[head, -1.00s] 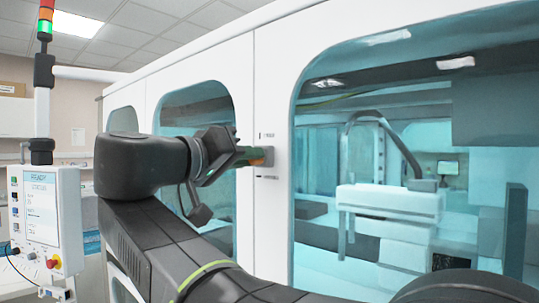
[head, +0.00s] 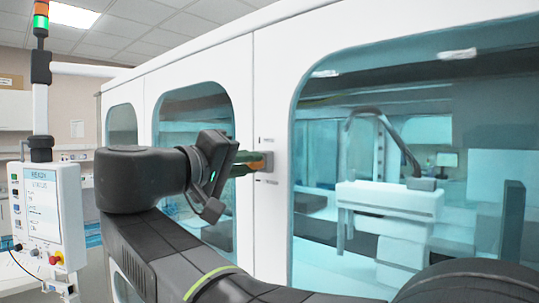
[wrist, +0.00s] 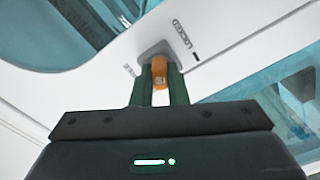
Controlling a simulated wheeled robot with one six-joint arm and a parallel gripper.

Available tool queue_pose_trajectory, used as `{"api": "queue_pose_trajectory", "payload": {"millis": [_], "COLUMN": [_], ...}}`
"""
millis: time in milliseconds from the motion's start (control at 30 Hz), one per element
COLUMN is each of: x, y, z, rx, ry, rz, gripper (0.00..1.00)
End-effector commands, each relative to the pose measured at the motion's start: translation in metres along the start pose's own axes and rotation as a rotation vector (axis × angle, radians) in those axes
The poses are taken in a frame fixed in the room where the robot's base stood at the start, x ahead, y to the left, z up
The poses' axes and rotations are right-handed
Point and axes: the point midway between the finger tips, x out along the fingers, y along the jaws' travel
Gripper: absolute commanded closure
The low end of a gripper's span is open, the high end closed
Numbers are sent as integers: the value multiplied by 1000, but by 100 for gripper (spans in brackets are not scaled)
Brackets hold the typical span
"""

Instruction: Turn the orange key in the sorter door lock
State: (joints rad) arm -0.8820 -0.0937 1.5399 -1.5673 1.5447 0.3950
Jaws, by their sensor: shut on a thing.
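The orange key (wrist: 160,74) stands in the grey lock (wrist: 153,47) on the white sorter door. It is between the two green fingers of my gripper (wrist: 160,84), which are shut on it. A dark label (wrist: 182,30) beside the lock appears to read LOCKED. A smaller label (wrist: 129,71) is on the other side. The key's tip is hidden inside the lock.
Large blue-tinted windows (head: 410,90) flank the lock panel (head: 270,220), with equipment behind the glass. A control panel (head: 41,205) with a light tower (head: 40,25) stands at the left. The door surface around the lock is flat.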

Motion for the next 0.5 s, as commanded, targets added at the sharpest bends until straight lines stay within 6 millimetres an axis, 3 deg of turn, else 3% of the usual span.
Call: {"api": "queue_pose_trajectory", "payload": {"millis": [500], "x": [0], "y": [0], "z": [0], "rx": [-93], "ry": [0], "rz": [0], "gripper": [100]}}
